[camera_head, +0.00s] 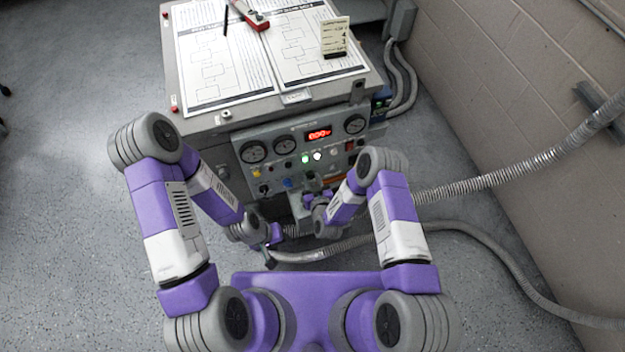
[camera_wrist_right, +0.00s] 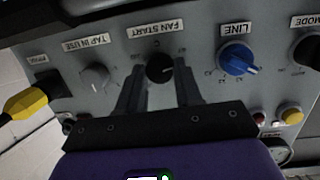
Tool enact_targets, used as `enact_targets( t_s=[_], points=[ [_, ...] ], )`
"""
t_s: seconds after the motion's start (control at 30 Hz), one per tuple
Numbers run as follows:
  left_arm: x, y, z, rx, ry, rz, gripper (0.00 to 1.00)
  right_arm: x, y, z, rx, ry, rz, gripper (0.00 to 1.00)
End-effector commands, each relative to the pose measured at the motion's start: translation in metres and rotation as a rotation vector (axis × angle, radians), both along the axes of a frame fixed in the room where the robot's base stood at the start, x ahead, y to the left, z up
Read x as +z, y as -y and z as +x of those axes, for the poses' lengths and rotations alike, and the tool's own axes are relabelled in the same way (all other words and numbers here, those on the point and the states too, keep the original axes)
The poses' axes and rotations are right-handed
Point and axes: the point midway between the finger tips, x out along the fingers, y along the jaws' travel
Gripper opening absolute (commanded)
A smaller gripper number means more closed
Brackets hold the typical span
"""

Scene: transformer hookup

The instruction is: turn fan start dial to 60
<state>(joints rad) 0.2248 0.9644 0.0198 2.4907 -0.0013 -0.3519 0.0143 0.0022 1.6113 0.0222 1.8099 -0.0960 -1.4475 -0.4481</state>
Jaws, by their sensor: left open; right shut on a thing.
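The fan start dial (camera_wrist_right: 159,68) is a small black round knob on the grey panel, under a FAN START label that appears upside down in the right wrist view. My right gripper (camera_wrist_right: 160,75) is shut on it, one dark finger on each side. The dial's scale marks are too small to read, and I cannot tell where its pointer stands. In the head view my right gripper (camera_head: 312,186) is at the lower panel front, partly hidden by its arm. My left gripper (camera_head: 270,258) is open and empty, low in front of the cabinet and apart from the panel.
The cabinet carries gauges and a red display (camera_head: 319,134). Paper sheets (camera_head: 222,62) lie on top. Hoses (camera_head: 500,175) run right.

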Motion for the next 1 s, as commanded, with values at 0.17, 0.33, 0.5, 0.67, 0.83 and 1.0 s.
enact_targets(
  t_s=[0.17, 0.33, 0.5, 0.67, 0.83, 1.0],
  points=[
    [0.0003, 0.0000, 0.0000, 0.000, 0.000, 0.000, 0.43, 0.0003, -0.0010, 0.0005, 0.023, 0.045, -0.127, 0.04],
    [0.0001, 0.0001, 0.0000, 0.000, 0.000, 0.000, 0.43, 0.0000, -0.0011, 0.0004, 0.039, 0.074, -0.217, 0.04],
    [-0.0001, 0.0000, 0.0000, 0.000, 0.000, 0.000, 0.43, -0.0002, -0.0007, 0.0004, 0.049, 0.092, -0.274, 0.04],
    [-0.0001, 0.0000, 0.0000, 0.000, 0.000, 0.000, 0.43, -0.0001, -0.0009, 0.0005, 0.053, 0.101, -0.302, 0.04],
    [-0.0001, -0.0001, 0.0000, 0.000, 0.000, 0.000, 0.43, -0.0001, -0.0006, 0.0006, 0.053, 0.103, -0.310, 0.04],
    [-0.0001, 0.0000, 0.0000, 0.000, 0.000, 0.000, 0.43, -0.0001, -0.0006, 0.0006, 0.053, 0.103, -0.310, 0.04]
  ],
)
